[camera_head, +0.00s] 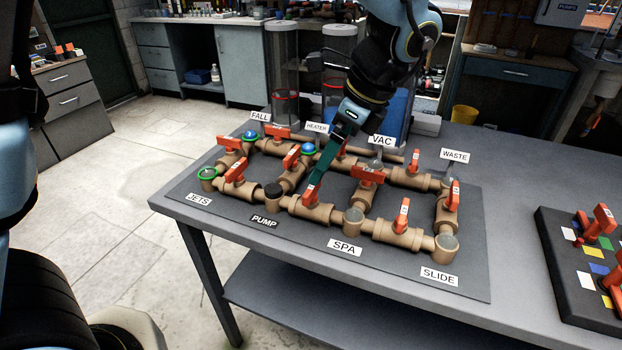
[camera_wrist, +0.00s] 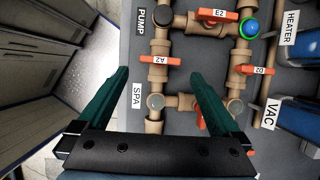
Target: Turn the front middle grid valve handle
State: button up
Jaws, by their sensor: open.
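The front middle valve handle, an orange lever marked A2 (camera_wrist: 160,60), sits on the tan pipe between the PUMP and SPA labels. In the wrist view it lies crosswise to its pipe. In the head view the orange handle (camera_head: 311,197) is partly covered by my gripper (camera_head: 319,174). My gripper (camera_wrist: 158,73) is open, with its teal fingers apart on either side of the handle's column in the wrist view. Nothing is between the fingers that they hold. I cannot tell the exact height of the fingertips above the handle.
Other orange handles stand close by, including E2 (camera_wrist: 219,15), B2 (camera_wrist: 259,70) and one between SPA and SLIDE (camera_head: 402,217). The pipe grid lies on a dark mat on the grey table (camera_head: 505,175). A dark board with more orange handles (camera_head: 575,275) is at right.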

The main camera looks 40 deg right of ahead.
aim_at(315, 196)
jog(key=x, duration=0.6)
jog(key=shift+w+f+p, duration=0.1)
jog(key=shift+f+p, duration=0.25)
jog(key=shift+f, duration=0.05)
jog(key=c, duration=1.1)
